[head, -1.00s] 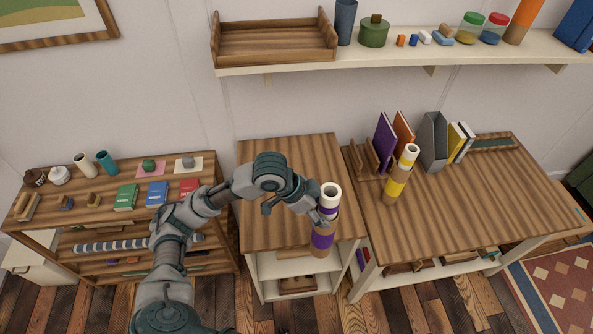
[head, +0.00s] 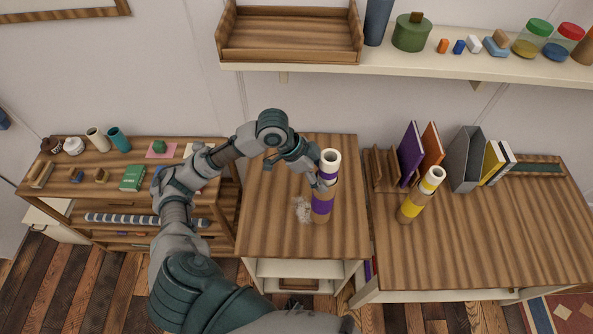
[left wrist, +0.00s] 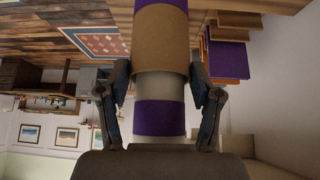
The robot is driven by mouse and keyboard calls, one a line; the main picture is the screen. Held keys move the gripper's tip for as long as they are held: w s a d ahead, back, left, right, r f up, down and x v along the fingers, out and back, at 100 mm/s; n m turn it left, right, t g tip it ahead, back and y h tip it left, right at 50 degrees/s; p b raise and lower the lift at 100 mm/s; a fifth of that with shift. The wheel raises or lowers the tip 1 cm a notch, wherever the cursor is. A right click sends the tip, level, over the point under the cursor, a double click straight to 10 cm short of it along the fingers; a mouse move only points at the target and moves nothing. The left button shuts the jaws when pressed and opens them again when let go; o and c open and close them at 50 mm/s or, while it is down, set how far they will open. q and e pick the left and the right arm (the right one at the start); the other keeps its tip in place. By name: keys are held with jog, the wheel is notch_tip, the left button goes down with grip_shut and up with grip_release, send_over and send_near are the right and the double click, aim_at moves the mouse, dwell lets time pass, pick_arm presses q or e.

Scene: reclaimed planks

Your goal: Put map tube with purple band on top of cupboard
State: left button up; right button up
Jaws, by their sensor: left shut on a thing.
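The map tube with purple band (head: 322,204) is brown with a white upper end and purple bands. It stands roughly upright over the right part of the wooden top of the cupboard (head: 270,228). My left gripper (head: 322,181) is shut on the tube's upper part. In the left wrist view the tube (left wrist: 160,40) passes between both fingers, which press its pale section. I cannot tell whether the tube's lower end touches the cupboard top. My right gripper is not in view.
A yellow-banded tube (head: 411,205) stands on the desk (head: 470,245) to the right, near upright books and a grey file holder (head: 465,160). A small whitish patch (head: 302,209) shows beside the held tube. A wall shelf (head: 420,62) runs above. The cupboard top's left part is clear.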

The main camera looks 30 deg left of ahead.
pick_arm(q)
jog(key=a+f, duration=0.4)
jog(key=a, duration=0.3)
jog(key=o, duration=1.4)
jog(key=shift+d, duration=0.15)
jog(key=shift+o, duration=1.1)
jog(key=shift+d, duration=0.25)
jog(key=v, duration=1.2)
jog(key=shift+b, duration=0.4)
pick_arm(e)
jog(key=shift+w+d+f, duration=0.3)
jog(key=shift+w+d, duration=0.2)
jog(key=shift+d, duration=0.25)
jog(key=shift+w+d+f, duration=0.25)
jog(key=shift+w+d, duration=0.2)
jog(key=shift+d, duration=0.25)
